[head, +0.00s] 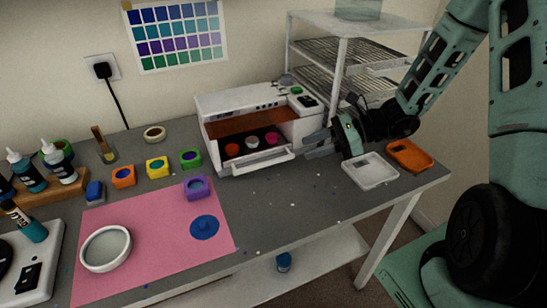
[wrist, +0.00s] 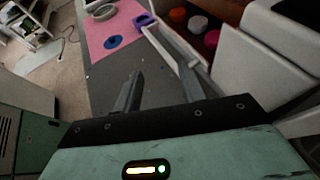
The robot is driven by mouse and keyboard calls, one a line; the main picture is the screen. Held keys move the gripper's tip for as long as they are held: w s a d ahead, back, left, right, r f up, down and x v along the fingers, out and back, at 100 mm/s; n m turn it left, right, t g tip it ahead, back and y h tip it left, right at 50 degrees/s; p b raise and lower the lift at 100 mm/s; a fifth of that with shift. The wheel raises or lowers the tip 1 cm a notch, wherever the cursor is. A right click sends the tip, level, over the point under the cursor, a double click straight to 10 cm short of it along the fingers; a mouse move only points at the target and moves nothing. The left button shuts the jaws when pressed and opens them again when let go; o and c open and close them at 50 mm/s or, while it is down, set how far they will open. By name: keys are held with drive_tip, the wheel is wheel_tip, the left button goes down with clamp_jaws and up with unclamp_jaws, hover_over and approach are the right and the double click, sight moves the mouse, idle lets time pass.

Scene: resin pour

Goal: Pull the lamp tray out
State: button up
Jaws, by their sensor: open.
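The lamp tray (head: 262,165) is a white tray at the front of a white box-shaped lamp (head: 243,101) with a brown-red front panel. My gripper (head: 312,147) is open beside the tray's right end, low over the grey table. In the wrist view, my gripper (wrist: 159,76) has its two fingers apart. The white front of the tray (wrist: 165,48) reaches back close to the right finger. I cannot tell whether they touch.
A white tray (head: 370,172) and an orange tray (head: 410,155) lie near my wrist. A wire-shelf rack (head: 342,65) stands behind. A pink mat (head: 150,245) with a white round dish (head: 106,265) and a purple mould (head: 197,195) lies left. Grey table before the lamp is mostly clear.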

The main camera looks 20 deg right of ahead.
sight(267, 161)
drive_tip(key=p+x, duration=0.1)
drive_tip(key=x, duration=1)
drive_tip(key=shift+f, duration=0.1)
drive_tip(key=shift+s, duration=0.1)
clamp_jaws()
